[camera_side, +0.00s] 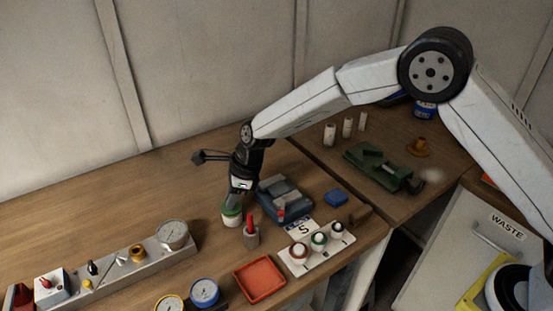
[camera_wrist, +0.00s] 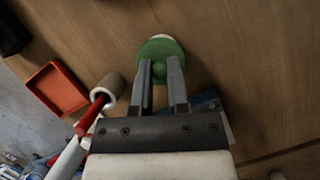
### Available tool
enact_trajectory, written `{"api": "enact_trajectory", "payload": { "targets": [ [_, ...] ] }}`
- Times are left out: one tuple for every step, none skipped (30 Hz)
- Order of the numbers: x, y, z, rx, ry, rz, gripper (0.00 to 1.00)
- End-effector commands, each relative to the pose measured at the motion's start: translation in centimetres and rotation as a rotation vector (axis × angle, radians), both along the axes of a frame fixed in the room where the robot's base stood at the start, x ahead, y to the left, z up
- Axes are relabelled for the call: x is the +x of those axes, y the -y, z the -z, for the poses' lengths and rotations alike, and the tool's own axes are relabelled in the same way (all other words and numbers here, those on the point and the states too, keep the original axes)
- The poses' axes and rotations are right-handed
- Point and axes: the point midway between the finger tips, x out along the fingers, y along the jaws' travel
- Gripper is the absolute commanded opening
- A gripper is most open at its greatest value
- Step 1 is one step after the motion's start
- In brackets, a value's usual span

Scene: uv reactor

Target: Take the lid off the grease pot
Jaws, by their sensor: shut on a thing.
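The grease pot (camera_side: 231,221) is a small white pot standing on the wooden bench, with a green lid (camera_side: 232,209) at its top. In the wrist view the round green lid (camera_wrist: 160,47) has a green knob, and a pale edge of the pot (camera_wrist: 162,37) shows beyond it. My gripper (camera_wrist: 160,66) is shut on the knob, one finger on each side. In the side view my gripper (camera_side: 238,198) points down onto the lid and partly hides it. The lid looks seated on the pot; I cannot tell whether there is any gap.
A holder with a red-tipped tool (camera_side: 251,236) stands close right of the pot. A blue-grey fixture (camera_side: 285,194) lies behind it. A red tray (camera_side: 260,279), a white plate with three capped pots (camera_side: 319,244) and a gauge panel (camera_side: 130,262) are nearby. Bench at left is clear.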

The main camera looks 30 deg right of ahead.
Motion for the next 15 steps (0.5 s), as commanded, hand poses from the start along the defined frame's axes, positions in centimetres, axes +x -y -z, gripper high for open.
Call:
{"api": "enact_trajectory", "payload": {
  "targets": [
    [0.0, 0.0, -0.5, 0.001, 0.001, -0.001, 0.00],
    [0.0, 0.0, -0.9, 0.001, 0.001, -0.001, 0.00],
    [0.0, 0.0, -1.4, 0.002, 0.001, -0.001, 0.00],
    [0.0, 0.0, -1.8, 0.001, 0.002, -0.001, 0.00],
    [0.0, 0.0, -2.2, 0.001, 0.002, -0.001, 0.00],
    [-0.3, 0.1, -2.5, 0.000, -0.001, -0.001, 0.00],
    [-0.5, 0.2, -2.7, 0.001, 0.000, -0.001, 0.00],
    [-0.7, 0.3, -3.0, 0.000, -0.001, -0.001, 0.00],
    [-1.0, 0.4, -3.4, 0.001, 0.001, -0.001, 0.00],
    [-1.3, 0.5, -3.7, 0.001, 0.000, -0.001, 0.00],
    [-1.5, 0.6, -4.0, 0.001, 0.000, -0.001, 0.00],
    [-1.9, 0.7, -4.4, 0.001, 0.000, -0.001, 0.00],
    [-2.1, 0.8, -4.8, 0.001, 0.000, -0.001, 0.00],
    [-2.4, 0.9, -5.2, 0.001, 0.001, -0.001, 0.00],
    [-2.8, 1.1, -5.6, 0.001, 0.000, -0.001, 0.00]
  ]
}}
